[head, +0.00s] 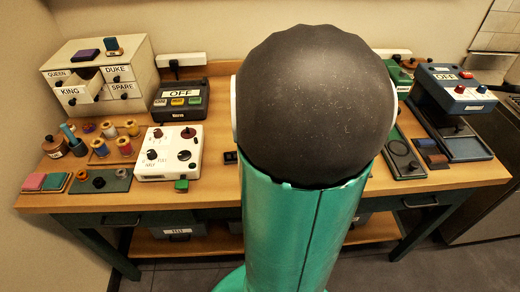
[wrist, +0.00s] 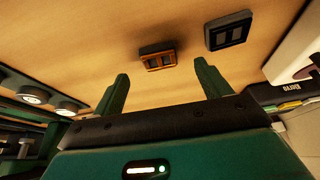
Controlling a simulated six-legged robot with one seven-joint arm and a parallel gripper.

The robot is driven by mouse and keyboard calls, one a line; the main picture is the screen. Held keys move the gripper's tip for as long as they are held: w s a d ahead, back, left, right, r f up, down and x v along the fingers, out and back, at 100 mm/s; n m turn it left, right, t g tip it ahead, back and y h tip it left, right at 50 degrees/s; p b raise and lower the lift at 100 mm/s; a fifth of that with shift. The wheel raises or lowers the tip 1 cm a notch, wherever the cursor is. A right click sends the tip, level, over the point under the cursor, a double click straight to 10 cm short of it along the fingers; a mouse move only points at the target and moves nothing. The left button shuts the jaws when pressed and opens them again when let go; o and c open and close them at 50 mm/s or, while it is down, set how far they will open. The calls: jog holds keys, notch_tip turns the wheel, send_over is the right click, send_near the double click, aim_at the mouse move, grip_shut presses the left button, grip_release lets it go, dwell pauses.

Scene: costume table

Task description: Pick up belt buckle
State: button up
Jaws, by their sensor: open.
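In the wrist view two small rectangular blocks with framed faces lie on the wooden table. One is dark with an orange-brown face (wrist: 157,57), and the other is dark grey or black (wrist: 229,31). Either could be the belt buckle; I cannot tell which. My gripper (wrist: 161,72) is open and empty, its two green fingers spread. The orange-brown block shows between the fingertips and beyond them; the black one is to the right, past the right finger. In the head view a small dark piece (head: 230,157) shows at the left edge of my arm, which hides the table's middle.
The wooden table (head: 215,188) holds a drawer cabinet (head: 97,82), spools (head: 124,146), a white control box (head: 168,152) and a dark button box (head: 180,98) at left. A blue box (head: 457,88) and a dark tray (head: 468,148) stand at right. Bare wood surrounds both blocks.

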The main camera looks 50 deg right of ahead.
jog(key=shift+x, duration=2.4)
jog(key=shift+d, duration=0.15)
jog(key=c, duration=1.1)
